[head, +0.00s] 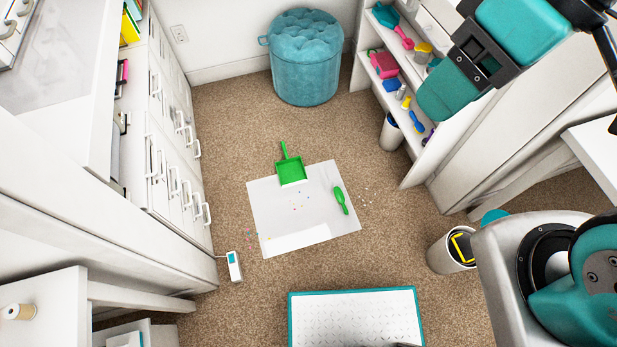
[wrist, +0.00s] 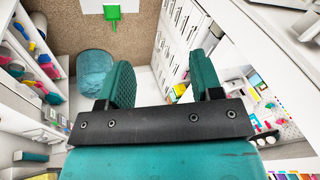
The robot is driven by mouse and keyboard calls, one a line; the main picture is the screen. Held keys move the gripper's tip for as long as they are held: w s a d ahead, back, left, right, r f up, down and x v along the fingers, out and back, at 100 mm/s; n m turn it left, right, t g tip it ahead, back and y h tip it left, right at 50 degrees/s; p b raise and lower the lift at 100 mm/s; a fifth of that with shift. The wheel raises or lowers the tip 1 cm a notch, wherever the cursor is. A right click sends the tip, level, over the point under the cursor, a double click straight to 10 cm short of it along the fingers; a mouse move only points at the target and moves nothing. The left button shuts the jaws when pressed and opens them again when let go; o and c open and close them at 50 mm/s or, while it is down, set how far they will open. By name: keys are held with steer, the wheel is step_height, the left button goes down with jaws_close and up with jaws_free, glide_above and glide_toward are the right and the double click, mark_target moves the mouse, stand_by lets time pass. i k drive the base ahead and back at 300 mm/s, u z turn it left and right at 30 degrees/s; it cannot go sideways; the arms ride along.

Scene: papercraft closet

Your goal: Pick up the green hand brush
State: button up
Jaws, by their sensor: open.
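The green hand brush (head: 340,199) lies on the right part of a white sheet (head: 265,215) on the carpet, in the head view. A green dustpan (head: 291,171) lies at the sheet's far edge, its handle pointing to the back. My gripper (wrist: 163,78) is open and empty in the wrist view, its two teal fingers well apart. It is up in the air, far from the brush. The wrist view shows the dustpan (wrist: 114,13) at its top edge, but I cannot see the brush there.
A teal tufted stool (head: 305,60) stands at the back wall. White drawers (head: 175,165) line the left, and shelves (head: 405,100) the right. A bin (head: 450,252) stands at right, and a teal-edged mat (head: 355,318) lies in front. Carpet around the sheet is mostly clear; small bits lie about.

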mark_target(338, 195)
steer(key=u, duration=0.05)
steer(key=k, duration=1.1)
steer(key=z, duration=0.45)
steer(key=i, duration=0.6)
steer(key=u, duration=0.4)
